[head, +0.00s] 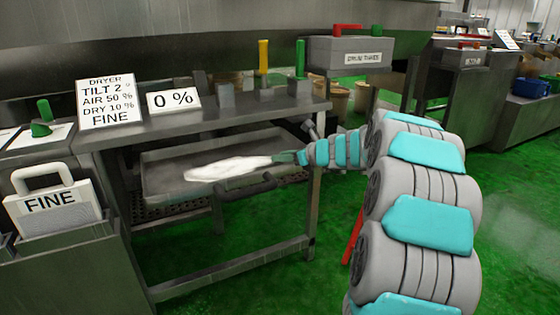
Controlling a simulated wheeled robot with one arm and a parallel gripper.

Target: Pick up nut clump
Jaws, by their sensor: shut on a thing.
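My gripper (283,158) is at the end of my grey and teal arm, over the right side of a metal tray (160,160) under the dryer bench. It is shut, and its tips meet the right end of a long, flat, bright white thing (225,169). This white thing stretches left over the tray. I cannot tell if it rests on the tray or hangs just above it. No nut clump can be made out by shape; the tips are too small to show what lies between them.
The bench (215,122) overhangs the tray, with steel legs around it. A black handle (248,187) is on the tray's front. Signs and a yellow lever (263,54) stand on top. A bin marked FINE (54,207) is at left. Green floor (245,230) is open in front.

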